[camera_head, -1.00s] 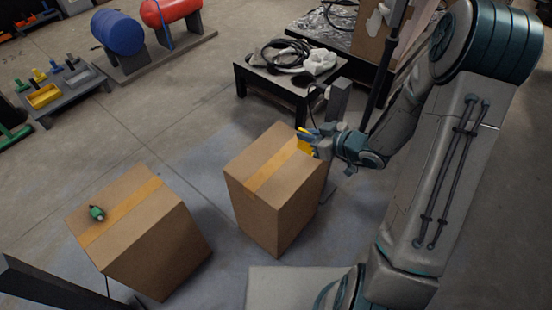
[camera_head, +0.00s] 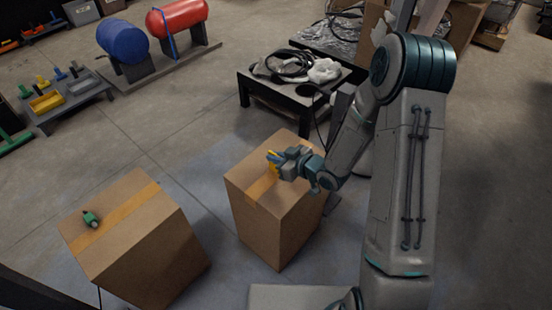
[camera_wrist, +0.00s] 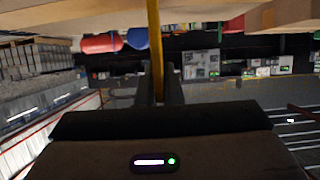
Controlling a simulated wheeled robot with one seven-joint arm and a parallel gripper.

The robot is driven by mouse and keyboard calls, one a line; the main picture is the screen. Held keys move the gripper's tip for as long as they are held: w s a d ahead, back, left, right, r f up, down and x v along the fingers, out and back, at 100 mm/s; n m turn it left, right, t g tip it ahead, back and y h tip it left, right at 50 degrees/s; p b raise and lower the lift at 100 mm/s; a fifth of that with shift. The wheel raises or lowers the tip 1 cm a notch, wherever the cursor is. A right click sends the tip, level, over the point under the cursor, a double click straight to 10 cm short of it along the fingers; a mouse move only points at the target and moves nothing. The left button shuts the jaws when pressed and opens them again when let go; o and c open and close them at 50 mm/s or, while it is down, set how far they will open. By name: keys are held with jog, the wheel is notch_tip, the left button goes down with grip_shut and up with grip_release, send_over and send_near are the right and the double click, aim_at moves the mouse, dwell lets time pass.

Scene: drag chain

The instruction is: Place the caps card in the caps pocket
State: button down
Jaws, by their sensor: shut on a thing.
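A thin yellow card (camera_head: 272,167) is in the jaws of my gripper (camera_head: 280,157), over the top of the right-hand cardboard box. In the wrist view the card (camera_wrist: 155,40) shows nearly edge-on as a narrow upright strip between the two dark fingers (camera_wrist: 158,88). My gripper is shut on it. I cannot read any marking on the card, so I cannot tell whether it is the caps card. I cannot make out a caps pocket in either view. Whether the card touches the box is unclear.
The right-hand box (camera_head: 272,225) has a tape strip. A second box (camera_head: 150,255) at lower left carries a small green object (camera_head: 91,219). A black table (camera_head: 290,85) with cables stands behind. A grey rack (camera_head: 70,100) is at far left. Floor is clear between.

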jog(key=shift+f, duration=0.15)
jog(key=c, duration=1.6)
grip_release()
